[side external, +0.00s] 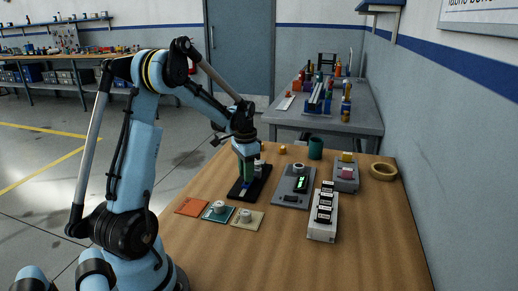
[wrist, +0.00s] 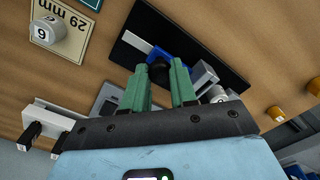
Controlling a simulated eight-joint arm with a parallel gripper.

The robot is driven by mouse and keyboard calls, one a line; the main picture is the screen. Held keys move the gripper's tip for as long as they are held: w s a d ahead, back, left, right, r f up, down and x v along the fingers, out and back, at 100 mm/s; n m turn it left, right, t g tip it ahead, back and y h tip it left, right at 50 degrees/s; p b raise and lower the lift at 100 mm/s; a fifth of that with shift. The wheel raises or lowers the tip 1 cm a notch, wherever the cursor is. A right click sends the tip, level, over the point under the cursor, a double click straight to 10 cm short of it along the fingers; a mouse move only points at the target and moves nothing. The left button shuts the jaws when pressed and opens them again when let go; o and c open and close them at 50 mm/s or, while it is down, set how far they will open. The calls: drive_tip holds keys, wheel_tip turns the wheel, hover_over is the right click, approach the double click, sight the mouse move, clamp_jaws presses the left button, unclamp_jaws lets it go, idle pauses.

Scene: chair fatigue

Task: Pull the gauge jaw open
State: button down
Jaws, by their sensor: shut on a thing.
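The gauge stands on a black base plate (side external: 237,190), which shows tilted in the wrist view (wrist: 222,50). Its blue jaw (wrist: 172,47) has a black knob and sits on a pale rail. A silver block (wrist: 204,75) is beside it on the right in the wrist view. My gripper (wrist: 160,72) points down over the gauge, its two green fingers either side of the black knob, shut on it. In the side view my gripper (side external: 249,178) stands over the black plate and hides part of the gauge. The opening between the jaws is hard to judge.
Orange (side external: 192,206), teal (side external: 210,216) and cream (side external: 246,226) cards lie left and in front. A grey device with a green display (side external: 301,184), a white rack (side external: 322,230), a grey tray (side external: 346,184) and a tan ring (side external: 383,171) are to the right.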

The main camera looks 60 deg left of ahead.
drive_tip(key=shift+s+d, duration=0.15)
drive_tip(key=shift+s, duration=0.05)
drive_tip(key=c, duration=0.9)
unclamp_jaws()
drive_tip(key=shift+w+r, duration=0.1)
wheel_tip(320, 180, up, 12)
drive_tip(key=s+d+f+t, duration=0.1)
drive_tip(key=s+d+t, duration=0.1)
drive_tip(key=d, duration=1.1)
drive_tip(key=s+d+f+t, duration=0.1)
drive_tip(key=d+t, duration=0.4)
drive_tip(key=d, duration=0.8)
drive_tip(key=shift+s+d+f, duration=0.25)
drive_tip(key=shift+s+f, duration=0.05)
drive_tip(key=shift+s, duration=0.55)
